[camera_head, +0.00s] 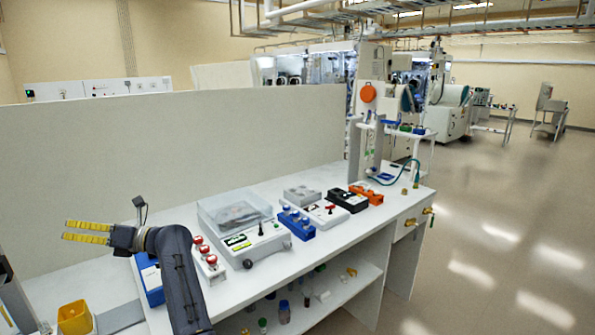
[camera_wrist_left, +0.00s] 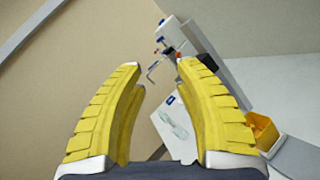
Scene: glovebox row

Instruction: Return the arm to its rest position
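My left gripper (camera_head: 87,232) has yellow ridged fingers and is at the left of the head view, in front of the pale partition and above the bench's left end. In the left wrist view the left gripper (camera_wrist_left: 158,75) is open, with a wide empty gap between its fingers. My dark left arm (camera_head: 182,275) rises from the bottom edge of the head view and bends left at the top. My right gripper and arm do not show in either view.
The white bench (camera_head: 290,262) holds a device with a clear lid (camera_head: 236,212), a blue rack (camera_head: 297,224) and red-capped items (camera_head: 205,250). A yellow bin (camera_head: 74,317) stands lower left; it also shows in the left wrist view (camera_wrist_left: 262,130). The floor at right is clear.

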